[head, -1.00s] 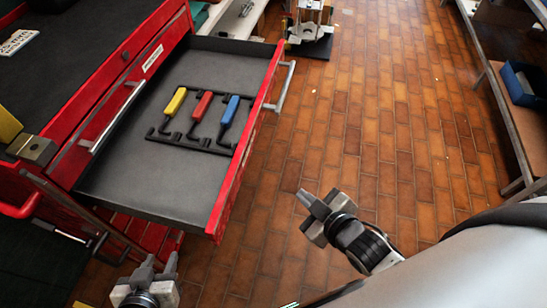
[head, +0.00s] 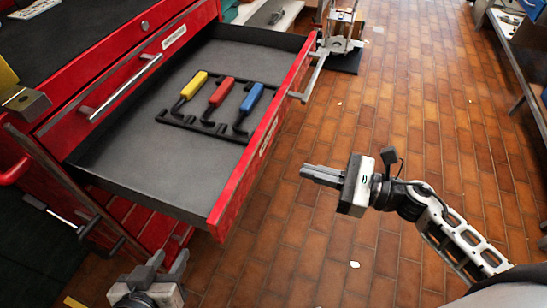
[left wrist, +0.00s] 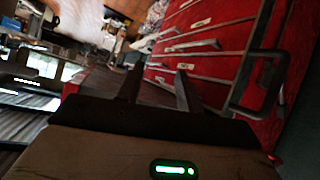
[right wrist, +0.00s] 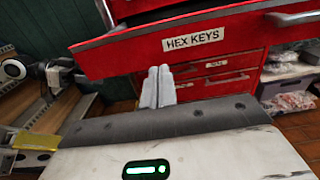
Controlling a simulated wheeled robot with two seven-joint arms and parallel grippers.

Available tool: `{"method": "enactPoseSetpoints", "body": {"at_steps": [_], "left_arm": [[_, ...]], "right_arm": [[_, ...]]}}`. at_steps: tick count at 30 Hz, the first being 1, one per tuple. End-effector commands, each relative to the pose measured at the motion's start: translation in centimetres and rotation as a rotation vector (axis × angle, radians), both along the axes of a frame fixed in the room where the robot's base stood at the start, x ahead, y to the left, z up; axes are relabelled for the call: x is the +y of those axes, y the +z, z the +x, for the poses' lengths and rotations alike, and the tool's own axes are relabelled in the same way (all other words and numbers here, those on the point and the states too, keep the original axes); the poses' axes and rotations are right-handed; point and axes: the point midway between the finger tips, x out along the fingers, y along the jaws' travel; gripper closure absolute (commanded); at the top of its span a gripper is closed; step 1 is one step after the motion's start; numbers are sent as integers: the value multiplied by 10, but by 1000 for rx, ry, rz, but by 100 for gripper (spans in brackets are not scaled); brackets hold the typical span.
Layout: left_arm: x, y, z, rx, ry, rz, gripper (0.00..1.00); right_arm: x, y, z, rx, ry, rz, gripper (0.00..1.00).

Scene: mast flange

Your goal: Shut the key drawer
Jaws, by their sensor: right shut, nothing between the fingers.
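The key drawer (head: 253,165) of the red tool cabinet stands pulled well out. Its red front carries a grey bar handle (head: 313,72); in the right wrist view the front (right wrist: 130,55) bears a "HEX KEYS" label (right wrist: 194,40). Inside, yellow (head: 194,84), red (head: 221,91) and blue (head: 251,98) handled keys lie in a black rack (head: 205,125). My right gripper (head: 303,171) is shut and empty, pointing at the drawer front from outside, apart from it in the head view. My left gripper (head: 168,264) is open and empty, low near the drawer's near corner.
The cabinet (head: 110,50) fills the left, with another grey handle (head: 120,87) on its face. A wheeled stand (head: 342,45) is on the floor beyond the drawer. Shelving (head: 525,60) lines the right side.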

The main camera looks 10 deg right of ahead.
Motion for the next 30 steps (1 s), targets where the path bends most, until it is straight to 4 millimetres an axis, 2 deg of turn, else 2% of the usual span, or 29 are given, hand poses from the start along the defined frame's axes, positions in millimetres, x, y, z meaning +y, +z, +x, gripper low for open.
{"method": "enactPoseSetpoints", "body": {"at_steps": [6, 12, 18, 30], "left_arm": [[2, 5, -1, 8, -1, 18, 64], [3, 6, -1, 12, -3, 31, 64], [3, 6, 2, 6, -5, 36, 64], [3, 4, 1, 11, -7, 38, 64]], "right_arm": [[39, 3, 27, 0, -1, 5, 100], [62, 2, 43, 2, -3, 5, 100], [71, 0, 48, 3, -3, 4, 100], [71, 0, 48, 3, -5, 4, 100]]}}
